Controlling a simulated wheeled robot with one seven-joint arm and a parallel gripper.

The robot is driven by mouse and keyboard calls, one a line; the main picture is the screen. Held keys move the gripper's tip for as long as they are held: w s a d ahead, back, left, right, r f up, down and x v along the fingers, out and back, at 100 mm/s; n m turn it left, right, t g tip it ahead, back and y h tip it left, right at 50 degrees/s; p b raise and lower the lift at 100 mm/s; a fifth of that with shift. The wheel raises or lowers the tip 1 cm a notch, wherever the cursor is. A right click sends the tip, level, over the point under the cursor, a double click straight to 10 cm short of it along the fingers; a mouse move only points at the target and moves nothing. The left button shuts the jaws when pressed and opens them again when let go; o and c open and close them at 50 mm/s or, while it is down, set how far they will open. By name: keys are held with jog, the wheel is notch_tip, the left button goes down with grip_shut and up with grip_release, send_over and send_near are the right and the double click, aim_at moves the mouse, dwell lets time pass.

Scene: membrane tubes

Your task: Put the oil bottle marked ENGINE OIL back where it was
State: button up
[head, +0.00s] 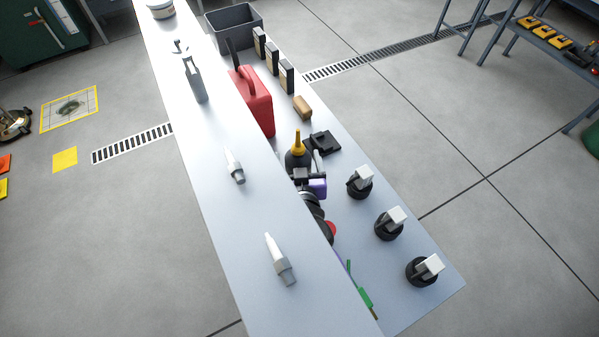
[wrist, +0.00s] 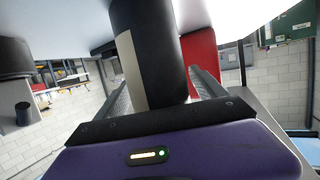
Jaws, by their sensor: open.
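A dark bottle with a yellow spout (head: 297,143) stands on the lower bench surface, partly hidden by the raised shelf edge. Its black body with a pale label strip (wrist: 145,55) fills the middle of the wrist view. No ENGINE OIL marking is readable. My gripper (wrist: 160,88) is open, with one finger on each side of the bottle. I cannot tell whether either finger touches it. In the head view my gripper (head: 312,172) is at the near side of the bottle, its fingers mostly hidden.
A red can (head: 252,100) stands behind the bottle, and a black flat object (head: 325,142) lies beside it. Several black round items with white blocks (head: 389,224) line the right side. The raised white shelf (head: 215,190) runs along the left.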

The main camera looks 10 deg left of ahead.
jog(key=b+v, duration=0.1)
jog(key=v, duration=1.1)
jog(key=shift+d, duration=0.1)
jog(key=shift+g, duration=0.4)
jog(key=s+d+f, duration=0.1)
jog(key=s, duration=0.1)
jog(key=s+d+f, duration=0.1)
jog(key=s+d, duration=0.1)
jog(key=s+d+f, duration=0.1)
jog(key=s+d, duration=0.1)
jog(key=shift+s+d+f, duration=0.1)
jog(key=shift+d, duration=0.1)
jog(key=s+d, duration=0.2)
jog(key=s, duration=0.1)
jog(key=s+d, duration=0.2)
jog(key=s, duration=0.1)
jog(key=s+d, duration=0.2)
jog(key=s, duration=0.1)
jog(key=shift+s+d, duration=0.15)
jog(key=shift+d, duration=0.25)
jog(key=s+d+r+m+h, duration=0.1)
jog(key=s+d+r, duration=0.4)
jog(key=s, duration=0.2)
jog(key=s+d+r+m+t+h, duration=0.1)
jog(key=s+d+r, duration=0.5)
jog(key=s, duration=0.2)
jog(key=shift+s+r+h, duration=0.3)
jog(key=shift+h, duration=0.1)
